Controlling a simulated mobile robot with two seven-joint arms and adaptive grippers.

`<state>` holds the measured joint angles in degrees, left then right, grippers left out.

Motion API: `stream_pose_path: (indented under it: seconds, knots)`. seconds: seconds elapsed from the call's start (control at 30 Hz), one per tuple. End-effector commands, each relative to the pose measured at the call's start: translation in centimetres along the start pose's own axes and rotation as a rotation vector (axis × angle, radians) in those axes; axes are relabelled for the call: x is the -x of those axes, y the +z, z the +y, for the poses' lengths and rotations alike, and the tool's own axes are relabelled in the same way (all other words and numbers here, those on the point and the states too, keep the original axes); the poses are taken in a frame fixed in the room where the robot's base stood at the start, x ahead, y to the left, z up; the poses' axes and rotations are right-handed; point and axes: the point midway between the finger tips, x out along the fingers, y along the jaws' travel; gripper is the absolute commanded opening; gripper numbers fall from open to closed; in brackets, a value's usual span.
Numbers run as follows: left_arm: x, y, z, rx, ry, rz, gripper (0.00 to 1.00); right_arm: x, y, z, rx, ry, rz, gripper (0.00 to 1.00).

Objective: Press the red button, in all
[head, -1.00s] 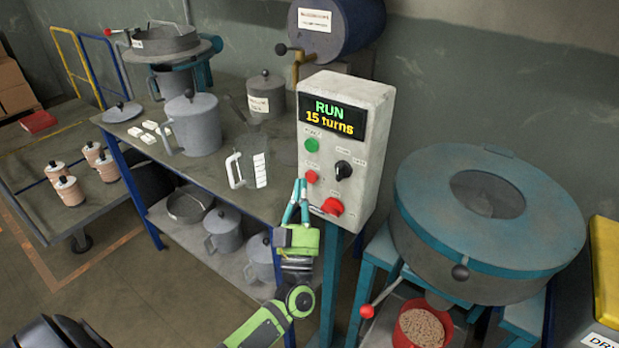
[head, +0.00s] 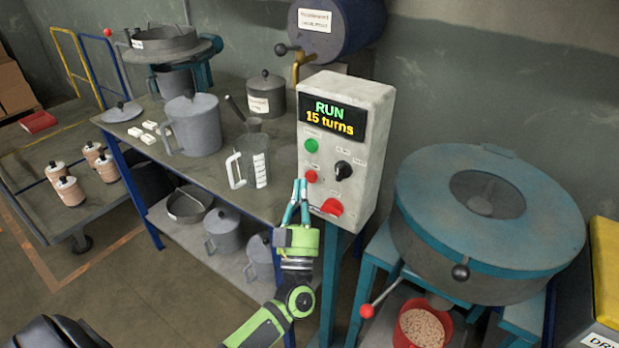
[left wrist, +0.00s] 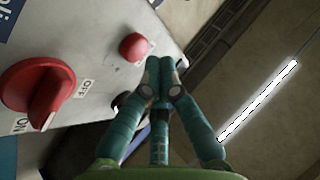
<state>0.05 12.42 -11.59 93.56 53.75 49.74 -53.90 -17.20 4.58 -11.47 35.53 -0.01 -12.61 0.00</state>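The red button (head: 311,176) is a small round button on the front of the grey control box (head: 366,115), below the green button (head: 311,145). My left gripper (head: 299,184) is shut and empty, its fingertips just left of and slightly below the red button in the head view. In the left wrist view the red button (left wrist: 133,46) stands out from the panel, up and left of the closed fingertips (left wrist: 160,66); I cannot tell whether they touch it. My right gripper is not in view.
A red rotary switch (head: 332,207) sits low on the box; it also shows in the left wrist view (left wrist: 38,88). A black knob (head: 343,170) is above it. A jug (head: 257,160) stands on the bench to the left, a round blue-topped machine (head: 430,205) to the right.

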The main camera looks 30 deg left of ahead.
Motion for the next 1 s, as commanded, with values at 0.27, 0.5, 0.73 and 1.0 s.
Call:
stream_pose_path:
  seconds: [0.27, 0.5, 0.73, 1.0]
  knots:
    - [-0.57, 0.41, 0.40, 0.000, -0.001, 0.000, 0.00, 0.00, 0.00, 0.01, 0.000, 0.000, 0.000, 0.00]
    - [-0.58, 0.40, 0.41, 0.000, 0.000, 0.000, 0.00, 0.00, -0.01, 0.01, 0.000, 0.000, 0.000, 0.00]
    - [-0.67, 0.47, 0.48, 0.000, 0.000, 0.000, 0.00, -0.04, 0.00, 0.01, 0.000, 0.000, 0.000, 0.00]
    - [-0.91, 0.63, 0.65, 0.000, -0.001, 0.000, 0.00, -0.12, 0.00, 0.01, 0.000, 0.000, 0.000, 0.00]
